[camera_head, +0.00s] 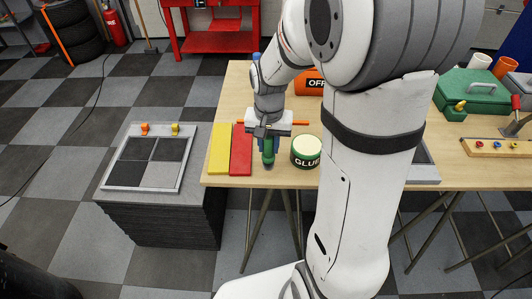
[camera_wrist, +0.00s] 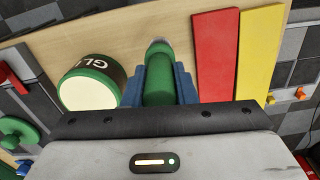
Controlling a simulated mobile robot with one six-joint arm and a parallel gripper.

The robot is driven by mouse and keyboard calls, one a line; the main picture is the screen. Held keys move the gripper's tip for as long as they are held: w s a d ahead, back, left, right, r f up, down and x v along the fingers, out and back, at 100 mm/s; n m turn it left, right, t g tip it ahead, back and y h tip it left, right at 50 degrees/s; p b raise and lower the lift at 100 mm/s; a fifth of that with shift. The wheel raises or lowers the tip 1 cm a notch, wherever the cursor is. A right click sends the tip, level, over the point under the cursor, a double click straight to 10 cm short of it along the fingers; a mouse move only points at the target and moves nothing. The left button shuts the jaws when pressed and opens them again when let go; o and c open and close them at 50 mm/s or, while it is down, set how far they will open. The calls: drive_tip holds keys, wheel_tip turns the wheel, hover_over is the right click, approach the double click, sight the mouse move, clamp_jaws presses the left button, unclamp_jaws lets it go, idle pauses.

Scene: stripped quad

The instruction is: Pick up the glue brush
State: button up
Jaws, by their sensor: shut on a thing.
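The glue brush shows as a green handle with a pale grey end in the wrist view (camera_wrist: 158,88), between my gripper's blue fingers (camera_wrist: 159,72). In the head view the green handle (camera_head: 268,152) hangs below my gripper (camera_head: 268,143), near the table's front edge. My gripper is shut on it. Its grey end points down at the tabletop; I cannot tell whether it touches. A green glue pot (camera_head: 306,151) with a cream top and the word GLUE stands just right of the gripper, and left of it in the wrist view (camera_wrist: 92,84).
Red (camera_head: 241,150) and yellow (camera_head: 220,149) strips lie left of the gripper on the wooden table (camera_head: 238,95). An orange block (camera_head: 308,83) and a thin orange rod (camera_head: 300,122) lie behind. A stack with a framed tile panel (camera_head: 150,187) stands left. My arm hides the table's middle.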

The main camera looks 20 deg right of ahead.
drive_tip(key=shift+c, duration=1.2)
wheel_tip(320, 180, up, 10)
drive_tip(key=shift+r, duration=0.1)
